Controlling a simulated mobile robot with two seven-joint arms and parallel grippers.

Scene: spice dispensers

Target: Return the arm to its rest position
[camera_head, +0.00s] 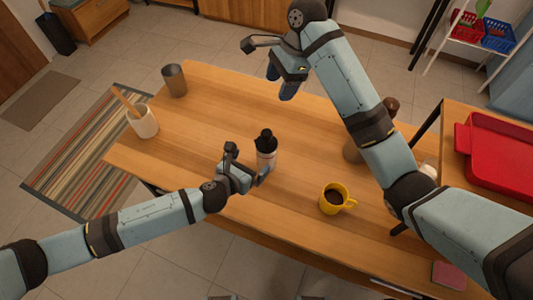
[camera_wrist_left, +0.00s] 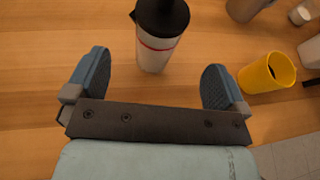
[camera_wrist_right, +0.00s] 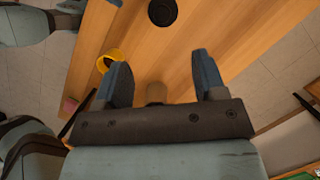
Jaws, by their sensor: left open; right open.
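A white dispenser with a black top and a red line (camera_head: 266,152) stands upright on the wooden table. My left gripper (camera_head: 247,164) is open and low over the table beside it. In the left wrist view the dispenser (camera_wrist_left: 155,55) stands just beyond the gap between the open fingers (camera_wrist_left: 158,80), apart from both. My right gripper (camera_head: 268,68) is open and empty, raised above the table's far side. Its spread fingers (camera_wrist_right: 163,75) show in the right wrist view with nothing gripped. The right arm hides part of the table's right side.
A yellow mug (camera_head: 334,201) with dark contents stands right of the dispenser. A brown object (camera_head: 353,152) is partly behind my right arm. A grey cup (camera_head: 174,81) and a white cup (camera_head: 144,124) with a wooden utensil stand left. A red tray (camera_head: 497,150) lies right. The table's left middle is clear.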

